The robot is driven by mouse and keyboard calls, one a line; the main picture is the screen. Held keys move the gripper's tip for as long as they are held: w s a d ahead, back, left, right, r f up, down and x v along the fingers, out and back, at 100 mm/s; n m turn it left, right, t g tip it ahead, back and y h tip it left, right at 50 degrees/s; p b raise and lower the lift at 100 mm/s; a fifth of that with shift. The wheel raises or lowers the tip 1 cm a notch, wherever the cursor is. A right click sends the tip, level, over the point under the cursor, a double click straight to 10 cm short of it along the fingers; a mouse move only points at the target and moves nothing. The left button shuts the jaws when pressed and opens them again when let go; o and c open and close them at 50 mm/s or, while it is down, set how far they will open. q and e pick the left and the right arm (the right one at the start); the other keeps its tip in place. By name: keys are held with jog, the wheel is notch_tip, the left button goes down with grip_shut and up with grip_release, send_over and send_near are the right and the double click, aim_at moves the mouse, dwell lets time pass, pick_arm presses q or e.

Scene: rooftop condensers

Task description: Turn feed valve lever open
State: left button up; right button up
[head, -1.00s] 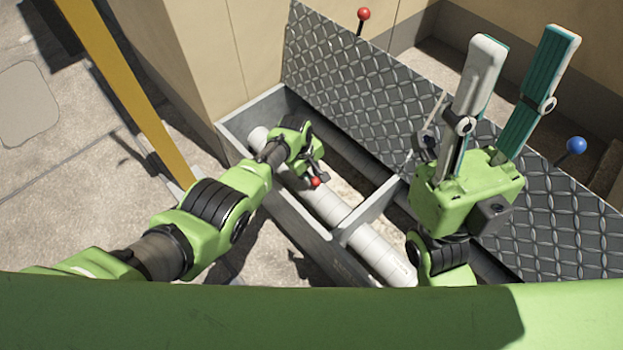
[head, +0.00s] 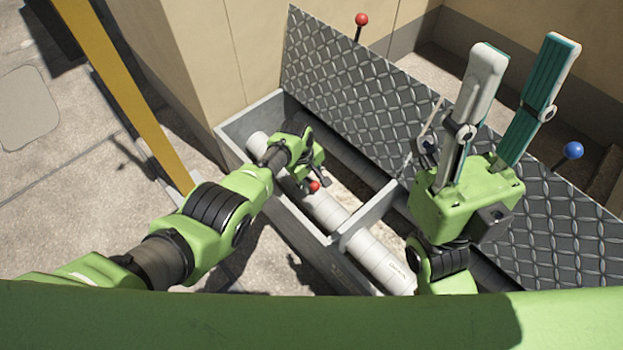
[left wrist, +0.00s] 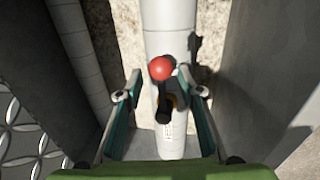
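A short dark lever with a red ball knob (left wrist: 161,68) stands at the white pipe (left wrist: 168,20) in the trench. The red knob also shows in the head view (head: 314,186), just below my left gripper (head: 318,172). In the left wrist view my left gripper (left wrist: 158,80) is open, with a finger on each side of the lever. The right fingertip is close to the lever; I cannot tell whether they touch. The valve body is mostly hidden. My right gripper (head: 520,85) is open and empty, pointing up above the trench.
A diamond-plate lid (head: 345,85) stands tilted open behind the grey trench wall (head: 262,108). Another red ball (head: 361,19) and a blue ball (head: 573,150) show on stems beyond it. A yellow post (head: 125,95) stands left of the trench.

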pick_arm(q)
jog(key=shift+r, duration=0.2)
jog(key=shift+w+a+r, duration=0.1)
jog(key=shift+r, duration=0.15)
notch_tip(320, 180, up, 11)
jog(key=s+a, duration=0.1)
jog(key=shift+s+a, duration=0.25)
jog(key=shift+s, duration=0.15)
jog(key=shift+f, duration=0.1)
